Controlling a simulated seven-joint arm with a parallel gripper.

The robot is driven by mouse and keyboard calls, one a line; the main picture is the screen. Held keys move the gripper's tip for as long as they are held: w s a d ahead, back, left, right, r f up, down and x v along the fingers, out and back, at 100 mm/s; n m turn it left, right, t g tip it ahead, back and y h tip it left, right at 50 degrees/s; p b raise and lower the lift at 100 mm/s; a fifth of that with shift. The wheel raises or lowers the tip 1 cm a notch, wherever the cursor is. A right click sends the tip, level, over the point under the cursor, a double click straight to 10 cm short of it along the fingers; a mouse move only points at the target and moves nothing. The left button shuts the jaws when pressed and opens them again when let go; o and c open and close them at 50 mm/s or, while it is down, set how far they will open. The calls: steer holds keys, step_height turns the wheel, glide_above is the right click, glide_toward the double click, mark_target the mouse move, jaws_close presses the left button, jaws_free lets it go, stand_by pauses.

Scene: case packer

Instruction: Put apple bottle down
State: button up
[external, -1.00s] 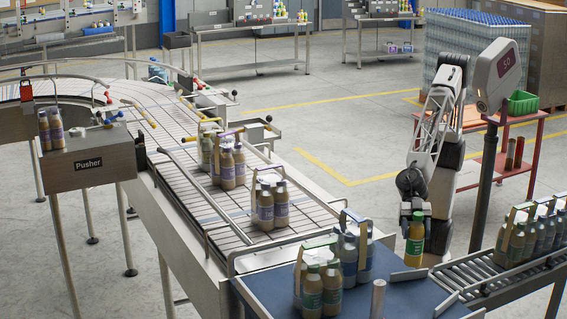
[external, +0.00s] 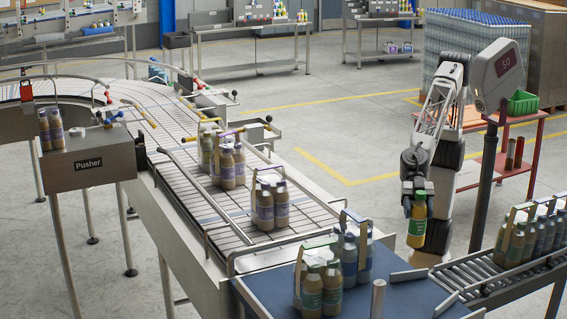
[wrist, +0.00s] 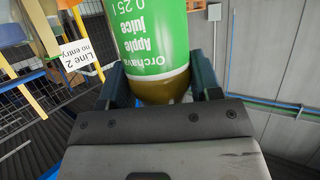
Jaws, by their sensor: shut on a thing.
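What lies directly below the bottle is hard to judge.
The blue table (external: 400,300) holds bottle packs (external: 318,285) at its left. Bottle packs stand on the main conveyor (external: 180,185) and the roller conveyor (external: 490,275). A pole-mounted display (external: 500,75) stands right of my arm. A "Line 2 no entry" sign (wrist: 80,52) shows in the wrist view.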

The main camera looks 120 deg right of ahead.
step_height(320, 180, up, 17)
steer(key=w+d+m+t+h, duration=0.1)
steer(key=w+d+m+t, duration=0.15)
steer(key=w, duration=0.95)
steer(key=w+d+m+t+h, duration=0.1)
steer(key=w+d, duration=0.3)
steer(key=w, duration=0.8)
steer(key=w+d+m+t+h, duration=0.1)
steer(key=w+d, duration=0.4)
steer(key=w, duration=0.2)
steer(key=w+d+m+h, duration=0.1)
steer(key=w+d, duration=0.3)
steer(key=w, duration=0.3)
step_height(320, 180, down, 18)
steer(key=shift+f, duration=0.2)
steer(key=shift+f, duration=0.1)
step_height(320, 180, down, 6)
steer(key=shift+f, duration=0.15)
steer(key=shift+f, duration=1.75)
